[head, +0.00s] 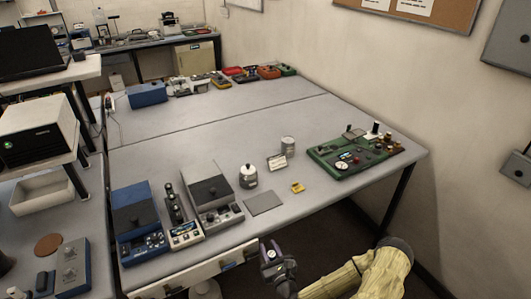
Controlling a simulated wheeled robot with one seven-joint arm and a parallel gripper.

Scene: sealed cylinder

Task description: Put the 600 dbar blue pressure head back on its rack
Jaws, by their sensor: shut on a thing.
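My gripper (270,250) is at the bottom centre of the head view, just off the bench's front edge. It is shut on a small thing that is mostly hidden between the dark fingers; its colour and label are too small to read. No blue pressure head shows clearly elsewhere. A narrow stand (184,233) with several upright black-topped pieces and a pale front label is on the bench, left of my gripper; it may be the rack. It stands between a blue instrument (141,243) and a grey instrument (225,216).
A grey mat (264,203), a white-and-black pot (248,178), a metal can (287,145), a small card (277,161) and a yellow item (297,187) lie right of the instruments. A green board (325,156) is near the right edge. The middle of the bench (200,140) is clear.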

